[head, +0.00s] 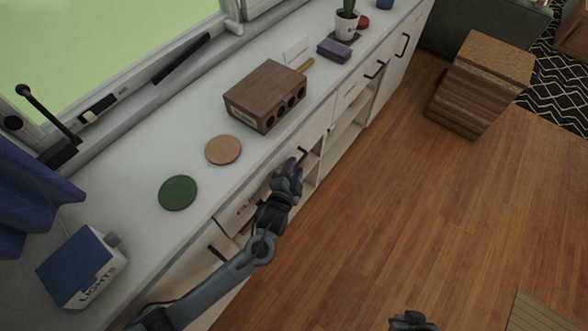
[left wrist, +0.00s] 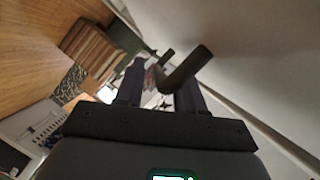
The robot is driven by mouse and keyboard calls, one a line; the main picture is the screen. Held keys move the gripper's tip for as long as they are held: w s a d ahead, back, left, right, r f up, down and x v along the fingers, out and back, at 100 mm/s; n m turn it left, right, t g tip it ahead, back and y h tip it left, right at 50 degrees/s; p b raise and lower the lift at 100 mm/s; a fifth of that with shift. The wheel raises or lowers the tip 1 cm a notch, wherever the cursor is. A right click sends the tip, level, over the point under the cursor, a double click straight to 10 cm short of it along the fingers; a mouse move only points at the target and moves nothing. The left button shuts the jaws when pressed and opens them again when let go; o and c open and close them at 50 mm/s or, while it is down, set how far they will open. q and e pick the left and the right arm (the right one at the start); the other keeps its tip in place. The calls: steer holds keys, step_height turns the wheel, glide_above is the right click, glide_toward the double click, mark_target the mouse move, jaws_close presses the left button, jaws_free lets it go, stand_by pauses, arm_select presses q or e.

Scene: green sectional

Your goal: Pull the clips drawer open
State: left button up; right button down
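The clips drawer (head: 243,207) is in the white cabinet front under the counter; its lettering is partly hidden by my left arm, and it looks closed. My left gripper (head: 293,168) is at the cabinet front, right of the lettering. A dark handle (head: 303,154) shows beside its fingertips; I cannot tell which drawer it belongs to. In the left wrist view my left gripper (left wrist: 160,90) has its fingers apart, with a dark bent handle (left wrist: 187,67) at the right finger's tip. Contact is unclear. My right gripper (head: 412,321) is cut off at the bottom edge.
The counter holds a wooden block with holes (head: 262,92), a tan disc (head: 223,150), a green disc (head: 178,192) and a blue-topped lights box (head: 82,267). Open shelves (head: 345,135) are right of the gripper. A brown stack (head: 478,85) stands on the otherwise mostly clear wooden floor.

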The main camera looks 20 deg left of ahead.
arm_select(q)
steer(key=shift+c, duration=0.3)
arm_select(e)
steer(key=shift+d, duration=0.1)
arm_select(q)
jaws_close()
steer(key=shift+d+r, duration=0.1)
arm_select(e)
steer(key=shift+r, duration=0.15)
